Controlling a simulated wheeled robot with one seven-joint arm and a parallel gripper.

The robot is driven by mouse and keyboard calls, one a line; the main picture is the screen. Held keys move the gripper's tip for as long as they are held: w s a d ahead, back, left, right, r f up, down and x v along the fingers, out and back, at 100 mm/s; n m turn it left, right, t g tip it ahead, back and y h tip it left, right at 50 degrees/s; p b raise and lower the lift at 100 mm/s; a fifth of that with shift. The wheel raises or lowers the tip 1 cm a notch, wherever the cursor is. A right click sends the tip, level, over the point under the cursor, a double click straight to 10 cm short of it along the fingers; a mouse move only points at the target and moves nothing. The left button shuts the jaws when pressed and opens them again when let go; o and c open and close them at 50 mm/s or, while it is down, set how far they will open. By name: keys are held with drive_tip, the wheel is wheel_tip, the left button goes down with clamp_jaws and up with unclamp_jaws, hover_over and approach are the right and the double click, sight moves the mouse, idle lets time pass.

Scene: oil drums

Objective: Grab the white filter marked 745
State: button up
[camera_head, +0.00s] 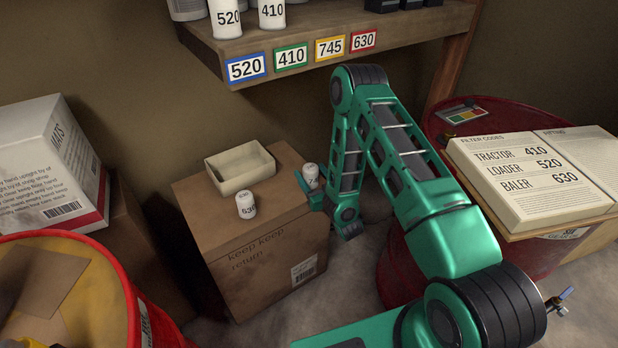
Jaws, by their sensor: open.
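A small white filter (311,172) stands upright near the right edge of a cardboard box top. Only part of its number shows, starting with what looks like a 7; the rest is hidden by my gripper. My gripper (316,191) is open, low at the box's right edge, right at this filter. I cannot tell whether the filter is between the fingers or whether they touch it. A second white filter (246,205), marked 630, stands upright to the left on the same box.
The cardboard box (262,264) also bears an open cream tray (240,168). A wooden shelf (330,21) above has number labels and white filters marked 520 and 410. Red drums stand left and right; an open filter-code book (540,178) lies at right.

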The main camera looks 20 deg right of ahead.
drive_tip(key=shift+w+a, duration=0.15)
drive_tip(key=shift+w, duration=1.2)
drive_tip(key=shift+w+a, duration=0.15)
drive_tip(key=shift+w, duration=1.15)
drive_tip(key=shift+c, duration=0.2)
drive_tip(key=c, duration=1.3)
drive_tip(key=shift+o, duration=0.2)
drive_tip(key=shift+r, duration=0.15)
